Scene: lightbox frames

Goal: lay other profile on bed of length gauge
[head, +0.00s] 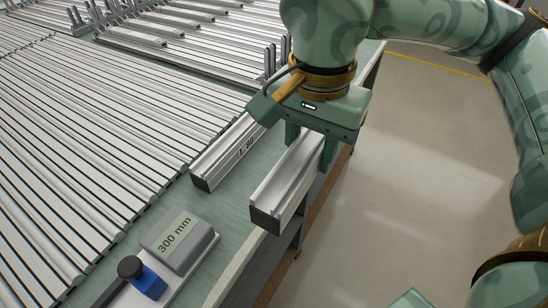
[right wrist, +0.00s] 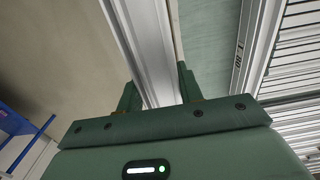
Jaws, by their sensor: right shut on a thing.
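My right gripper (head: 310,148) is shut on an aluminium profile (head: 290,180) with a black end, held over the table's right edge. In the right wrist view the held profile (right wrist: 150,50) runs between the two fingers (right wrist: 158,88). A second profile (head: 218,158) with a black end and printed marking lies on the table, to the left of the held one and apart from it. The length gauge (head: 178,241) reads "300 mm" at the front; a blue block and black knob (head: 130,267) are beside it. The gauge's bed is cut off or not clearly distinguishable. My left gripper is not in view.
Many long profiles (head: 80,150) lie in rows across the left of the table. Upright grey posts (head: 270,60) stand at the racks behind. A strip of green table top (head: 160,205) is bare between rows and gauge. Open floor (head: 420,160) lies right of the table.

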